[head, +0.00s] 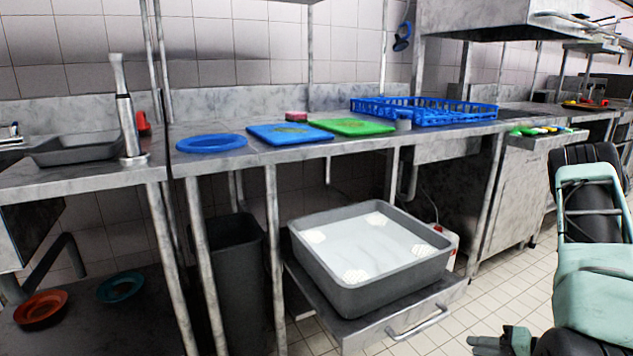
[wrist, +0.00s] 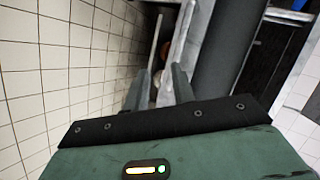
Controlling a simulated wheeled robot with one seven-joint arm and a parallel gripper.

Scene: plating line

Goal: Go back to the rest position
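My gripper (head: 478,342) hangs low at the bottom right of the head view, over the tiled floor and right of the drawer with the grey tub. In the wrist view my gripper (wrist: 160,75) has its two dark fingers apart, with nothing held between them. My arm, pale green and black, comes down the right edge of the head view.
A grey tub (head: 350,301) sits on a pulled-out drawer (head: 372,326). On the steel counter are a blue plate (head: 212,143), blue and green boards, and a blue rack (head: 425,112). A dark bin (head: 236,290) stands below. Floor at right is clear.

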